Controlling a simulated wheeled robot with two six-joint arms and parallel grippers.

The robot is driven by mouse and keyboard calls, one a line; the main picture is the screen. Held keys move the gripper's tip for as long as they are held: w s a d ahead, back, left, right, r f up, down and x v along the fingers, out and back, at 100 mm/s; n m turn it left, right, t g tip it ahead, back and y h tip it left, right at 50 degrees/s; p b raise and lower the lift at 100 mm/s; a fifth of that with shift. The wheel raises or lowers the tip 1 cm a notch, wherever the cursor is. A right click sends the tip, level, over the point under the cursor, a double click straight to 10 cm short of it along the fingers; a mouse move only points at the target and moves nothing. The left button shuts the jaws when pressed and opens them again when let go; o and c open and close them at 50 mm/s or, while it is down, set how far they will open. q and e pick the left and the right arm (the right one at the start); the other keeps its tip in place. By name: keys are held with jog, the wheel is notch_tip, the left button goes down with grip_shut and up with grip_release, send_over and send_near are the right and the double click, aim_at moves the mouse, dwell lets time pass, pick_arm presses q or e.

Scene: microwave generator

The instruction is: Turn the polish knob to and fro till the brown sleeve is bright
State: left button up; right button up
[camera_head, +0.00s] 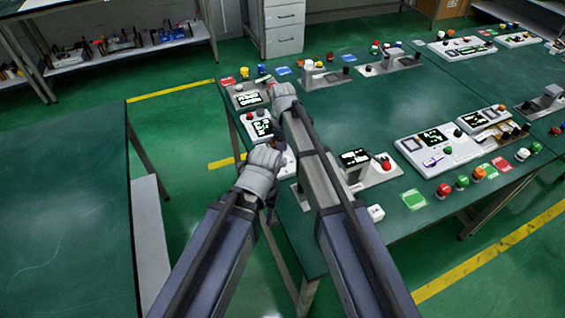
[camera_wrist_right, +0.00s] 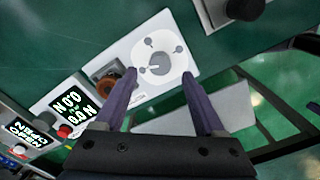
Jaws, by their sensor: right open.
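In the right wrist view, a white plate carries a round dial knob (camera_wrist_right: 157,64) with a short grey pointer mark. A brown sleeve (camera_wrist_right: 130,87) sits in a dark holder at the plate's left side, partly behind one finger; its finish is hard to judge. My right gripper (camera_wrist_right: 160,76) is open, its two purple fingers apart on either side of the knob's near edge, with nothing visibly gripped. In the head view the white plate (camera_head: 289,164) is partly hidden by my arms. The left arm comes in beside it, but its fingers do not show.
A panel with a lit display (camera_head: 262,128) stands beside the plate, with another display panel (camera_head: 250,99) beyond. A display unit with a red button (camera_head: 384,164) lies to the right. Coloured buttons line the table's near edge. The plate is close to the table's left edge.

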notch_tip(320, 180, down, 4)
jog(key=b, duration=0.3)
jog(key=shift+f, duration=0.2)
jog(key=shift+r, duration=0.1)
grip_shut()
